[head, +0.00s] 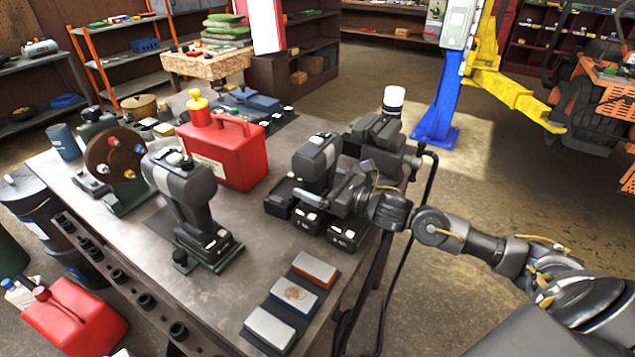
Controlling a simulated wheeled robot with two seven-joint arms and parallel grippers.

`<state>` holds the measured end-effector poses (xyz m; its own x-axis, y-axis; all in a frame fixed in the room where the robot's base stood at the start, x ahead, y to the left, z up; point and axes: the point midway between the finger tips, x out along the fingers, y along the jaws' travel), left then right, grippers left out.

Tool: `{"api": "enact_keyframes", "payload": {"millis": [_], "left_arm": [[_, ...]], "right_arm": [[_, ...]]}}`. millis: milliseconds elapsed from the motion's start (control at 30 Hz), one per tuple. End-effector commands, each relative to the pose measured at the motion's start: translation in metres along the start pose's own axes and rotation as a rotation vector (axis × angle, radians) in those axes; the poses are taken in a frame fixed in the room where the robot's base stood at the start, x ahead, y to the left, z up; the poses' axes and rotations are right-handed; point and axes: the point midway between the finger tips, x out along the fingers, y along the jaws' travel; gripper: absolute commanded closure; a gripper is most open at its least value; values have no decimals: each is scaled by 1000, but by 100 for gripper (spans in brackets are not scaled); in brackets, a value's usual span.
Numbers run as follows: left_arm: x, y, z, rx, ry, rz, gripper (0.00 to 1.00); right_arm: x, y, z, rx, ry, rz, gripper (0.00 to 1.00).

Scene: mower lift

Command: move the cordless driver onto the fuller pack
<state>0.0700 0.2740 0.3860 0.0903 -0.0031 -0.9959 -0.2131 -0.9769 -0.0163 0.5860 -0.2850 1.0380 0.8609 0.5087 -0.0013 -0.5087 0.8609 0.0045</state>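A black and grey cordless driver (182,190) stands upright on a dark base plate (208,262) at the bench's left-middle. A second dark tool body with a grey band (316,160) stands upright among black battery packs near the right edge. The packs show at its left (281,197), in front (309,219) and at front right (345,235). Small white marks show on them; I cannot read which is fuller. My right gripper (335,192) is at the lower right side of this second tool; whether its fingers touch it is unclear. My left gripper is not in view.
A red fuel can (226,150) stands behind the driver. A dark vise (380,140) sits at the bench's right corner. Three coloured blocks (292,293) lie at the front right. The bench (215,300) is bare between the driver and these blocks.

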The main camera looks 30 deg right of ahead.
Motion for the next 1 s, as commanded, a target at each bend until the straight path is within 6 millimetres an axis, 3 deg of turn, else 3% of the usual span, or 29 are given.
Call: {"api": "enact_keyframes", "payload": {"millis": [700, 733, 800, 1000], "left_arm": [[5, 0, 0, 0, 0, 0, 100], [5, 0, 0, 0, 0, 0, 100], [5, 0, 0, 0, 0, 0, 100], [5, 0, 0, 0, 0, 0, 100]], "right_arm": [[0, -1, 1, -2, -11, -1, 75], [0, -1, 1, -2, -11, -1, 8], [0, -1, 1, -2, -11, -1, 0], [0, 0, -6, 1, 4, 0, 0]]}}
